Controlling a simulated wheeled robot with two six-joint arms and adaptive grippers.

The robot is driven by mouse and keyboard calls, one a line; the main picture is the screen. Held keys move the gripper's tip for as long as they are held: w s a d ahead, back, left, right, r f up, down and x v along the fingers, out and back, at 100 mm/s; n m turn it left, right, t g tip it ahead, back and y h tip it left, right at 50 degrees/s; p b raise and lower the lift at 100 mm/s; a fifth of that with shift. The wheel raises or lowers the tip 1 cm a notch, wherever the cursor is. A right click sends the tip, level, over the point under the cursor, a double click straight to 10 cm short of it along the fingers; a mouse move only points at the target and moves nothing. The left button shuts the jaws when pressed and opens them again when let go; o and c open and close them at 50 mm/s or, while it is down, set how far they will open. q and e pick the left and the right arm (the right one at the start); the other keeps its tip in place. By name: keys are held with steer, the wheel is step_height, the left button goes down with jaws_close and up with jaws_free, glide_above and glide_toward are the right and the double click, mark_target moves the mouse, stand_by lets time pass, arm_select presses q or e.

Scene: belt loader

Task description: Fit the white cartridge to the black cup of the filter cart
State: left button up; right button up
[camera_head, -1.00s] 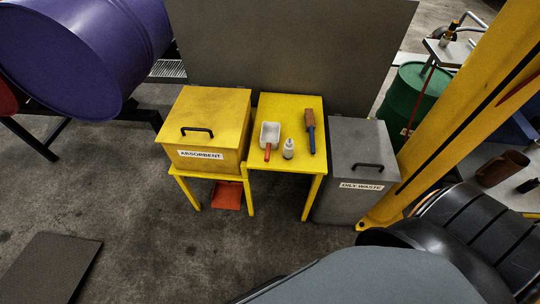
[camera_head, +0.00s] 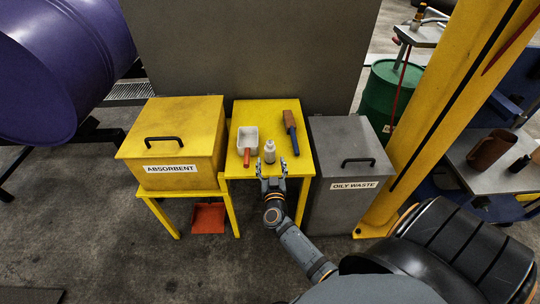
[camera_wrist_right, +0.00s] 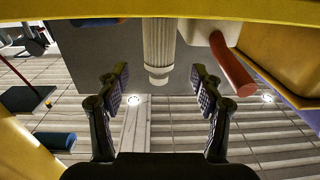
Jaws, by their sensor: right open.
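The white cartridge (camera_head: 269,152) stands upright on the yellow table, near its front edge. In the right wrist view the cartridge (camera_wrist_right: 158,45) is a pale ribbed cylinder with a small round end, upside down in the picture. My right gripper (camera_head: 272,169) is open, with its fingers pointing at the cartridge from the front. In the wrist view the gripper (camera_wrist_right: 160,72) has clear gaps on both sides of the cartridge and is not closed on it. I cannot pick out the black cup of the filter cart for certain. My left gripper is not in view.
A white scoop (camera_head: 247,136) with a red handle lies left of the cartridge, and a blue-handled brush (camera_head: 290,130) lies right. A yellow absorbent bin (camera_head: 180,130) and a grey oily waste bin (camera_head: 345,150) flank the yellow table (camera_head: 262,108). A yellow post (camera_head: 450,95) stands right.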

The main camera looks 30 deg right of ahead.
mark_target(272, 142)
steer(key=shift+x, duration=0.9)
steer(key=b+x, duration=0.1)
steer(key=x, duration=0.4)
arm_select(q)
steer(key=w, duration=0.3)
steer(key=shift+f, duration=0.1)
arm_select(e)
steer(key=shift+r, duration=0.1)
steer(key=c, duration=1.3)
steer(key=shift+r, duration=0.25)
steer(key=r+p, duration=0.2)
steer(key=r, duration=0.1)
steer(key=r+p, duration=0.1)
steer(key=shift+s+d+r+p, duration=0.2)
steer(key=shift+s+d+p, duration=0.05)
steer(key=shift+s+p, duration=0.05)
arm_select(q)
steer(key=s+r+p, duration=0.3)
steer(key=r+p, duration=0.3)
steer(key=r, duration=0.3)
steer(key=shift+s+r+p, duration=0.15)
steer(key=shift+p, duration=0.25)
arm_select(e)
steer(key=s+d+r, duration=0.6)
steer(key=s+r, duration=0.2)
steer(key=s, duration=0.3)
steer(key=shift+s+d, duration=0.15)
steer(key=shift+s, duration=0.25)
